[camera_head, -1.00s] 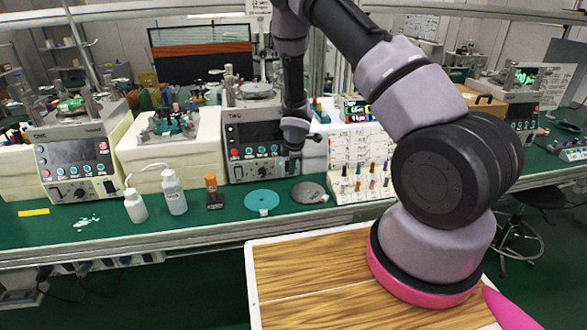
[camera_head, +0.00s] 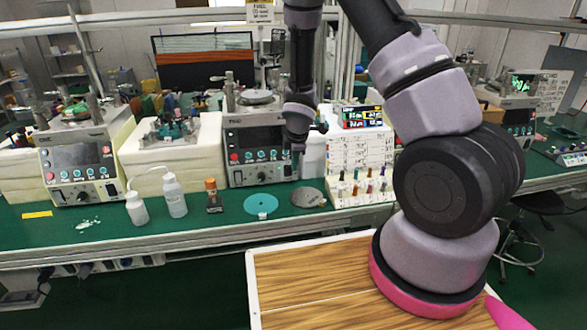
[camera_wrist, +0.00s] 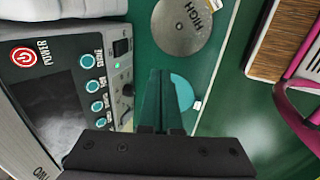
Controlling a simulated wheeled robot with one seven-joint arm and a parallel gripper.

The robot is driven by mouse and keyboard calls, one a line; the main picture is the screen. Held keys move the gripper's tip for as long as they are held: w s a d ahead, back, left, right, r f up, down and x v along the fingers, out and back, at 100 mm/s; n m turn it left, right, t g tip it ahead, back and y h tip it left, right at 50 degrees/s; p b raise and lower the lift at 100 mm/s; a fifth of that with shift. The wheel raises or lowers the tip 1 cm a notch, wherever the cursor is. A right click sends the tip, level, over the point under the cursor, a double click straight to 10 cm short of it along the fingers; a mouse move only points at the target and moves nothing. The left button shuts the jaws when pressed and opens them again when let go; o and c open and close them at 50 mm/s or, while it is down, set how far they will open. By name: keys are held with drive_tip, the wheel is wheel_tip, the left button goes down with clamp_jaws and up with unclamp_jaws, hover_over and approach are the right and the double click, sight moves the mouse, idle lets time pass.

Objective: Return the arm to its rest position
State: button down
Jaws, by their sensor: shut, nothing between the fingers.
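My gripper (camera_head: 297,158) hangs down at the end of my arm in the head view, in front of the right part of the middle lapping machine (camera_head: 258,150), above the green bench. Its fingers are too small there to tell apart. In the wrist view my gripper (camera_wrist: 160,80) shows its two fingers together, shut and empty. Behind the fingers lies the teal disc (camera_wrist: 182,92), partly covered by them. My arm is bent, with its forearm hanging nearly vertical.
The grey disc (camera_head: 308,197) lies beside the teal disc (camera_head: 260,204). A dropper bottle (camera_head: 213,196), two white bottles (camera_head: 174,195) (camera_head: 137,208) and a rack of small colored-top bottles (camera_head: 361,185) stand on the bench (camera_head: 110,228).

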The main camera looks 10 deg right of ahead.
drive_tip(key=shift+s+r, duration=0.1)
drive_tip(key=s+d+r+m+t, duration=0.1)
drive_tip(key=s+d+r+m, duration=0.2)
drive_tip(key=r, duration=0.5)
drive_tip(key=d+r+m, duration=0.2)
drive_tip(key=r+m, duration=0.2)
drive_tip(key=r, duration=0.5)
drive_tip(key=s+d+r+m+t, duration=0.1)
drive_tip(key=s+d+r+m, duration=0.2)
drive_tip(key=r, duration=0.5)
drive_tip(key=s+r+m+y, duration=0.1)
drive_tip(key=s+r+m, duration=0.5)
drive_tip(key=s, duration=0.4)
drive_tip(key=s+a+r+m+t+y, duration=0.1)
drive_tip(key=s+r+m, duration=0.5)
drive_tip(key=s+r, duration=0.3)
drive_tip(key=shift+s, duration=0.65)
